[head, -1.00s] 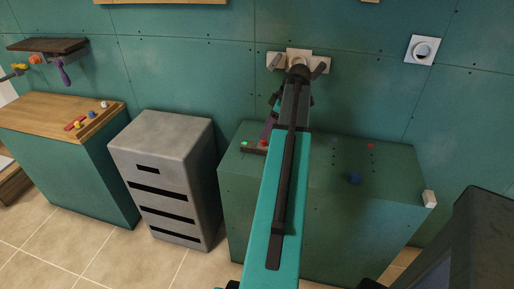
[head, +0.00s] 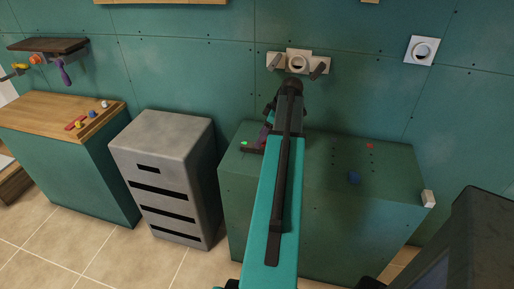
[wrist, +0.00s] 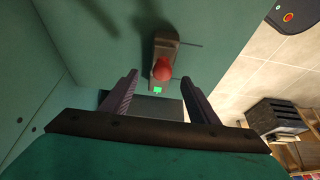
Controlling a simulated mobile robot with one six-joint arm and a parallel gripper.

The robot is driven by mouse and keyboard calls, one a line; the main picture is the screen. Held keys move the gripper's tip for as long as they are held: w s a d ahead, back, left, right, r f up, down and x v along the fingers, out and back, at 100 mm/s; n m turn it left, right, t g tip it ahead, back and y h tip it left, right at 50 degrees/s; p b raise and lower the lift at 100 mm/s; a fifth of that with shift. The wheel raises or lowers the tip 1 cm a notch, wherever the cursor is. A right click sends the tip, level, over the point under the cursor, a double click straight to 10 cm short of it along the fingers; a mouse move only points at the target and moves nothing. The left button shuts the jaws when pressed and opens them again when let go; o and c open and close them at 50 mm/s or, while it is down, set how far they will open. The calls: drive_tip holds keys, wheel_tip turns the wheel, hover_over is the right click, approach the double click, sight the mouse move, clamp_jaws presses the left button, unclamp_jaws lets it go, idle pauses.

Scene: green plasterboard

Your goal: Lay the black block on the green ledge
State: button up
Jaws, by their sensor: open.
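The green ledge looks to be the top of the green cabinet (head: 318,190) below the wall in the head view. My gripper (wrist: 158,78) is open in the wrist view, its two dark fingers apart. A dark rectangular shape (wrist: 140,106) shows between and behind the fingers; I cannot tell whether it is the black block or whether it touches them. In the head view the gripper (head: 264,138) is low at the cabinet's left back, largely hidden by my arm. No black block shows clearly there.
A grey fixture with a red knob (wrist: 162,68) and a green light (wrist: 157,91) lies just beyond the fingers. A grey drawer unit (head: 165,175) stands left. Wall pegs (head: 298,62) are above.

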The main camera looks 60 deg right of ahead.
drive_tip(key=shift+p+x, duration=0.55)
drive_tip(key=shift+x, duration=1.6)
drive_tip(key=c, duration=1.3)
drive_tip(key=shift+c, duration=0.2)
drive_tip(key=shift+r, duration=0.1)
drive_tip(key=shift+r+b, duration=0.6)
drive_tip(key=shift+r, duration=1.1)
drive_tip(key=s+a+b, duration=0.1)
drive_tip(key=s+a, duration=0.2)
drive_tip(key=a, duration=0.4)
drive_tip(key=s+a+r+b, duration=0.1)
drive_tip(key=s+a, duration=0.3)
drive_tip(key=a, duration=0.3)
drive_tip(key=shift+s+r+b, duration=0.2)
drive_tip(key=shift+b, duration=0.15)
